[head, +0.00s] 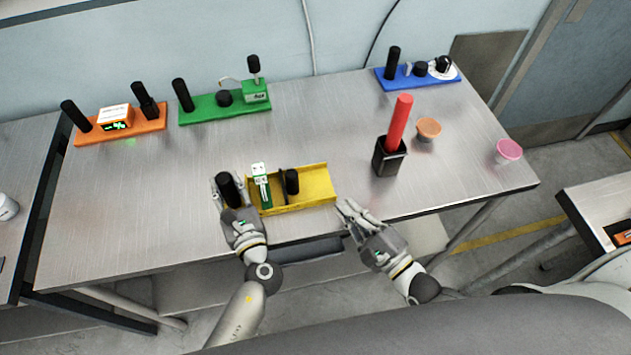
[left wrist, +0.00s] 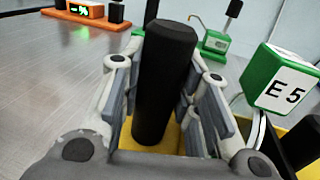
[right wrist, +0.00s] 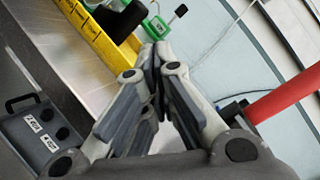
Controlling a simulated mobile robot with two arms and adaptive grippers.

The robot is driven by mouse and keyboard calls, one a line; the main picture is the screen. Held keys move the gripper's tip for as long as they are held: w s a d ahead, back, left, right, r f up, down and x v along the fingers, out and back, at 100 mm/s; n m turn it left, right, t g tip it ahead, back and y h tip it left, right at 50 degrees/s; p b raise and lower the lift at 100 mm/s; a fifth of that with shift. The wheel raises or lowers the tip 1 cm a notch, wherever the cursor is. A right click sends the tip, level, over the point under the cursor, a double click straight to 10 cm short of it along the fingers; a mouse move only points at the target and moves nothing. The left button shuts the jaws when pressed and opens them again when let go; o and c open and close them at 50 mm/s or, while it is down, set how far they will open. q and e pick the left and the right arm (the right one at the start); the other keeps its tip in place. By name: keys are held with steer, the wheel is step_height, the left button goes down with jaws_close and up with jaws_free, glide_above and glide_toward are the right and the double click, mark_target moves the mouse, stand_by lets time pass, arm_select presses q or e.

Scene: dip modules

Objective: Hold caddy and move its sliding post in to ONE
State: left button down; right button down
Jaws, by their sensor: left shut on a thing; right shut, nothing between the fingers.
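The yellow caddy (head: 318,186) lies on the steel table near its front edge, with a ruled scale along its side in the right wrist view (right wrist: 97,40). My left gripper (head: 228,188) is shut on the black handle post at the caddy's left end; the handle (left wrist: 163,80) stands between its fingers in the left wrist view. A green and white module (head: 262,185) marked E5 (left wrist: 290,88) stands in the caddy beside it. The black sliding post (head: 292,182) with its dark divider stands mid-caddy. My right gripper (head: 348,208) is shut and empty, just right of the caddy's right end, apart from the post.
Orange (head: 120,130), green (head: 225,106) and blue (head: 418,77) stations line the back. A black holder (head: 389,157) with a red rod (head: 400,122), an orange cup (head: 429,129) and a pink cup (head: 508,151) stand right. A grey box (right wrist: 40,135) shows in the right wrist view.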

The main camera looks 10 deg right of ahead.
mark_target(295, 183)
steer(key=d+n, duration=0.1)
steer(key=n, duration=0.1)
steer(key=d+n+y, duration=0.1)
steer(key=n, duration=0.1)
steer(key=d+n+g, duration=0.1)
steer(key=shift+w+d+f+n+y, duration=0.1)
steer(key=shift+w+f+n+y, duration=0.05)
steer(key=shift+n+y, duration=0.2)
steer(key=shift+w+d+n+g, duration=0.15)
steer(key=shift+d+n+g, duration=0.25)
steer(key=shift+n, duration=0.65)
steer(key=x, duration=0.9)
steer(key=shift+w+a, duration=0.1)
steer(key=shift+a, duration=0.05)
steer(key=a, duration=0.1)
steer(key=w+a, duration=0.1)
steer(key=a, duration=0.1)
steer(key=shift+a, duration=0.1)
steer(key=shift+w+a, duration=0.1)
steer(key=shift+a, duration=0.4)
steer(key=a, duration=0.5)
steer(key=shift+d, duration=0.1)
arm_select(q)
steer(key=shift+d, duration=0.1)
arm_select(e)
steer(key=shift+d, duration=0.15)
